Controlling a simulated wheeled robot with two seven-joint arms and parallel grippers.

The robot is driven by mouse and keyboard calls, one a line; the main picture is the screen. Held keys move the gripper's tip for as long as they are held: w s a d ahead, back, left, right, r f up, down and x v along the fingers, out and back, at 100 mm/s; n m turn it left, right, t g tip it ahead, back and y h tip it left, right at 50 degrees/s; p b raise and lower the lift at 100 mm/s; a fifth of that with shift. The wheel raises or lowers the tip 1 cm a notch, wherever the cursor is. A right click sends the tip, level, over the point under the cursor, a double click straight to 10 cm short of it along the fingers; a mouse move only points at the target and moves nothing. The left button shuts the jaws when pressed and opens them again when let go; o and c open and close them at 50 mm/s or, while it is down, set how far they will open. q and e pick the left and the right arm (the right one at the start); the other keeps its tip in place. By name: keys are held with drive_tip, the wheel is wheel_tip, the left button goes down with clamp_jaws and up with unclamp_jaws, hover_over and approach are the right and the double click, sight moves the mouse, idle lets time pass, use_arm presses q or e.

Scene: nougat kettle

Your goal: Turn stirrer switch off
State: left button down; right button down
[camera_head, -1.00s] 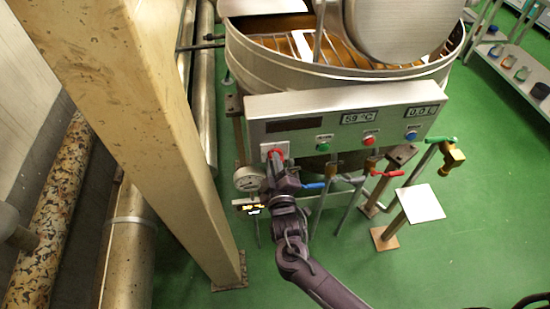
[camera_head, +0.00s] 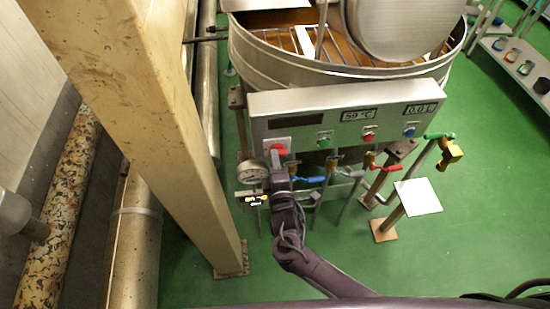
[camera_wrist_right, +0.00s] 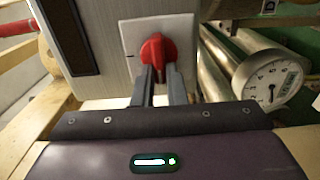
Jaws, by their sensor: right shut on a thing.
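The red stirrer switch (camera_head: 279,150) sits on a pale square plate at the left end of the kettle's control panel (camera_head: 350,100). My right gripper (camera_head: 277,162) reaches up to the switch from below. Its two narrow fingers (camera_wrist_right: 159,80) are closed on the lower part of the knob in the wrist view, hiding part of it. My left gripper is not in view.
A pressure gauge (camera_head: 252,172) hangs just left of my right gripper. Green (camera_head: 325,141), red (camera_head: 368,135) and blue (camera_head: 409,130) buttons line the panel. Valves with coloured handles sit below it. A thick beige post (camera_head: 150,110) stands to the left.

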idle(0.5)
drive_tip(key=c, duration=1.5)
unclamp_jaws()
drive_tip(key=shift+o, duration=0.2)
drive_tip(key=shift+s, duration=0.1)
drive_tip(key=s+b, duration=0.1)
drive_tip(key=s, duration=0.6)
drive_tip(key=shift+s+d, duration=0.3)
drive_tip(key=shift+f, duration=0.1)
